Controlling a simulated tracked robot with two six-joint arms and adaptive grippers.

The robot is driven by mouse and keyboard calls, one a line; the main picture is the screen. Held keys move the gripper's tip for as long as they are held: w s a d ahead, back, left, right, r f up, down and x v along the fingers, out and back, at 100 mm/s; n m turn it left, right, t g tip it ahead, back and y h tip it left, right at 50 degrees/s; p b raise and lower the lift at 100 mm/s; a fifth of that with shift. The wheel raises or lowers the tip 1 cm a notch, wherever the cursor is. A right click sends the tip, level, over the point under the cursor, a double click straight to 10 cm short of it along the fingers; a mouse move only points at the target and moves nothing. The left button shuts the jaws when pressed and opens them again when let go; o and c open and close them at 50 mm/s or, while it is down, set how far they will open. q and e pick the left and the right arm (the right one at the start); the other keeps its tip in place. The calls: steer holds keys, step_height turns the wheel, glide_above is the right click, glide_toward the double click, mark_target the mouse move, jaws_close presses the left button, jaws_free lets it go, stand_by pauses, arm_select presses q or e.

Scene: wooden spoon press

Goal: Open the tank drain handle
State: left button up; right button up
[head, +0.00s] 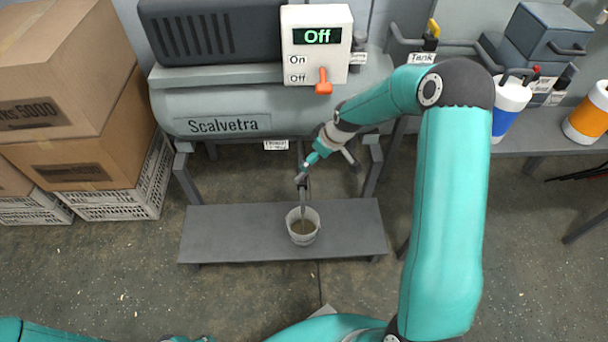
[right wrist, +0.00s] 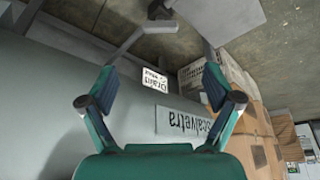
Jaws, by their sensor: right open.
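The grey tank (head: 218,100) carries a Scalvetra plate and a small drain label (head: 276,145) below it. In the right wrist view, the drain label (right wrist: 155,79) is upside down, and a grey bar that looks like the drain handle (right wrist: 129,44) lies just beyond my fingertips. My right gripper (head: 306,176) reaches under the tank in the head view. In the right wrist view, my right gripper (right wrist: 162,80) is open with nothing between its fingers. Whether a finger touches the bar cannot be told. Teal parts of my left arm show at the bottom left; its jaws cannot be made out.
A bucket (head: 303,232) with brownish contents stands on the low grey shelf (head: 235,235) below my right gripper. The switch box (head: 315,20) reads Off. Cardboard boxes (head: 70,120) on crates stand left. A bench (head: 535,128) with containers stands right.

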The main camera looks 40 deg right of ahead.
mark_target(303, 174)
steer(key=b+x, duration=0.2)
steer(key=x, duration=1.1)
steer(key=shift+w+a+f, duration=0.1)
steer(key=shift+w+f, duration=0.05)
steer(key=shift+c, duration=0.2)
steer(key=c, duration=1)
steer(key=shift+c, duration=0.5)
